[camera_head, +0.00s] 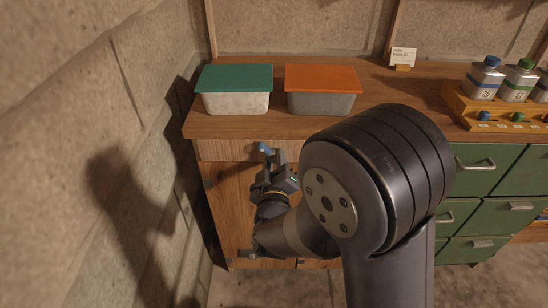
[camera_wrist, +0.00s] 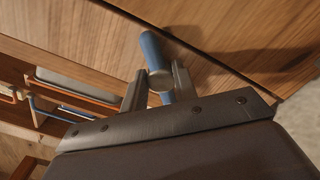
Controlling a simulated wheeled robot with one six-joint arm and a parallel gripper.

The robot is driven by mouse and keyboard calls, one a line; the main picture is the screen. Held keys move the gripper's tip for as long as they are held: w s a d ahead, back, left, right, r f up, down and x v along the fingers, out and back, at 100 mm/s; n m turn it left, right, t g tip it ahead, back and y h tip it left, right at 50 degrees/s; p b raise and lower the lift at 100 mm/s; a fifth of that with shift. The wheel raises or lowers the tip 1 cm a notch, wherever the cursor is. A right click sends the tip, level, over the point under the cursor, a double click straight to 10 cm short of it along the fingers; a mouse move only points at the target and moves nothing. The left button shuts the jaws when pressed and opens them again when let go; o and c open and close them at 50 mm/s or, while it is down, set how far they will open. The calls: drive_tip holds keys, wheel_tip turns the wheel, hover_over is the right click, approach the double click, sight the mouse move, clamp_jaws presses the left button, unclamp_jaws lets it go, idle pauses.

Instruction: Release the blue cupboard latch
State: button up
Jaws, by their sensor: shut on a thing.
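The blue latch (camera_wrist: 153,50) is a short blue bar with a round metal pivot, on the wooden cupboard front (camera_wrist: 110,42). In the wrist view it stands between my two fingers, and a bit of its blue lower end shows below the pivot. My gripper (camera_wrist: 158,88) is shut on it. In the head view the latch (camera_head: 265,149) shows as a small blue tip just beyond my gripper (camera_head: 268,166), high on the cupboard front under the worktop. My arm hides much of the cupboard's right part there.
A green-lidded box (camera_head: 235,101) and an orange-lidded box (camera_head: 321,102) stand on the worktop (camera_head: 415,94) above. A bottle rack (camera_head: 497,113) stands at right, over green drawers (camera_head: 490,168). A stone wall (camera_head: 110,110) stands close on the left.

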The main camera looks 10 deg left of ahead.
drive_tip(key=n+p, duration=0.2)
drive_tip(key=n, duration=0.2)
drive_tip(key=shift+r+n, duration=0.15)
drive_tip(key=shift+n, duration=0.15)
drive_tip(key=shift+n+p, duration=0.95)
drive_tip(key=shift+n, duration=1.35)
drive_tip(key=o, duration=1)
drive_tip(key=shift+c, duration=0.2)
drive_tip(key=v, duration=1.1)
drive_tip(key=shift+w+d, duration=0.1)
